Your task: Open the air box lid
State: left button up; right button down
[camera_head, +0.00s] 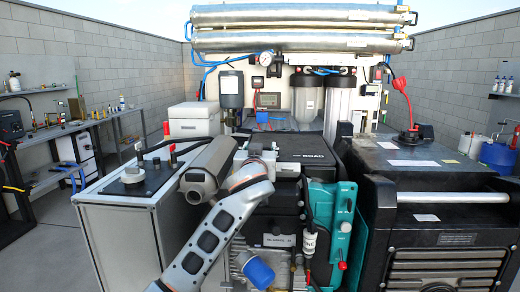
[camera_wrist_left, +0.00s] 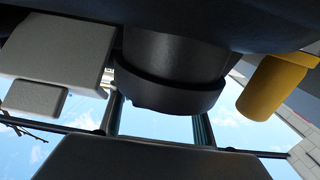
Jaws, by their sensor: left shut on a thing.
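The air box lid (camera_head: 306,147) is the flat black cover with white lettering, on top of the black engine unit in the middle of the head view. It looks level and lying on the box. My left gripper (camera_head: 266,152) is at the lid's left edge, at the end of my grey and orange arm. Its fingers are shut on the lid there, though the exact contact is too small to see. The left wrist view shows a dark rounded part (camera_wrist_left: 170,75) close up and grey blocks, with sky behind. My right gripper is out of view.
A teal panel (camera_head: 328,215) is right of the black unit. A large black generator (camera_head: 440,210) stands at the right and a grey cabinet (camera_head: 130,225) at the left. Clear filter housings (camera_head: 306,98) and steel membrane tubes (camera_head: 295,40) rise behind the lid.

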pick_arm(q)
jog(key=shift+d, duration=0.1)
jog(key=c, duration=0.5)
jog(key=shift+r, duration=0.45)
jog(key=shift+c, duration=0.2)
notch_tip(320, 180, up, 8)
jog(key=w, duration=0.2)
jog(key=shift+w+f, duration=0.15)
jog(key=w+r, duration=0.1)
jog(key=r, duration=0.1)
jog(key=w+r, duration=0.1)
jog(key=r, duration=0.1)
jog(key=w+r, duration=0.2)
jog(key=shift+w+r, duration=0.1)
jog(key=shift+r, duration=0.1)
jog(key=shift+c, duration=0.3)
jog(key=shift+w+r, duration=0.2)
jog(key=shift+c, duration=0.5)
jog(key=shift+w+d, duration=0.1)
jog(key=shift+w, duration=0.05)
jog(key=o, duration=0.5)
jog(key=shift+w+f, duration=0.15)
jog(key=o, duration=0.7)
jog(key=shift+w, duration=0.1)
jog(key=o, duration=0.3)
notch_tip(320, 180, up, 10)
jog(key=shift+s, duration=0.2)
